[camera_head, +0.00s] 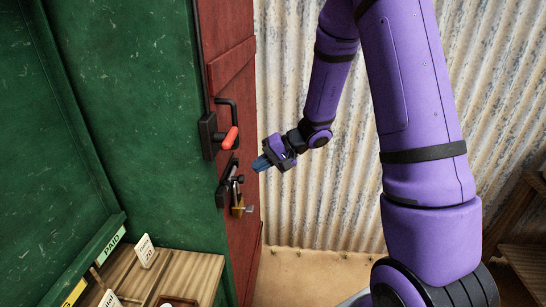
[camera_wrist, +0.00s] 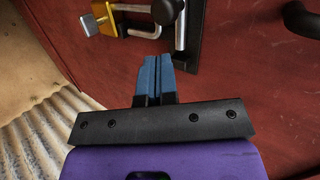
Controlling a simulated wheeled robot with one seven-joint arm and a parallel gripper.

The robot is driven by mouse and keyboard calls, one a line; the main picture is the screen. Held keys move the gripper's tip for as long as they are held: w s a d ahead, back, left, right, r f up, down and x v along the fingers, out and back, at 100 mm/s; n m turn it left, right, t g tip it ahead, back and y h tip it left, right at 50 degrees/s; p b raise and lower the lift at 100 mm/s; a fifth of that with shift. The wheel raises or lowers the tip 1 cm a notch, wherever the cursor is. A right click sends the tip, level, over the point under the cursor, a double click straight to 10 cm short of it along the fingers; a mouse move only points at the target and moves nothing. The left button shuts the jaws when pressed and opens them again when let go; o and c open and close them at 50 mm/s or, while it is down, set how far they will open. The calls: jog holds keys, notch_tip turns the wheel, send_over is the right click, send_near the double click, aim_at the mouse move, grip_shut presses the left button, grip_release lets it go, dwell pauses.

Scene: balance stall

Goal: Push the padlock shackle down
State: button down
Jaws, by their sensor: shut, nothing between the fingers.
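The brass padlock (camera_head: 239,209) hangs low on the red door, with a grey key in it. In the wrist view the padlock body (camera_wrist: 104,17) is at the top, partly cut off by the frame edge. Its silver shackle (camera_wrist: 147,30) sticks out of the body toward the dark hasp, and part of it is hidden there. I cannot tell whether the shackle is seated. My gripper (camera_head: 259,163) has blue fingers, which are shut and empty. It is right of the door hardware and above the padlock in the head view. In the wrist view the fingertips (camera_wrist: 152,60) are close to the shackle but look apart from it.
The red door (camera_head: 230,75) carries a black latch with a red handle (camera_head: 229,138) above the padlock. A green panel (camera_head: 150,110) and a wooden counter (camera_head: 190,275) with cards lie to the left. A corrugated wall (camera_head: 290,70) stands behind; the space right of the door is open.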

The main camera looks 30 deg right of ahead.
aim_at(230, 192)
jog(key=shift+x, duration=2.85)
jog(key=shift+f, duration=0.2)
jog(key=shift+s+f, duration=0.1)
jog(key=shift+f, duration=1.45)
jog(key=shift+d, duration=0.1)
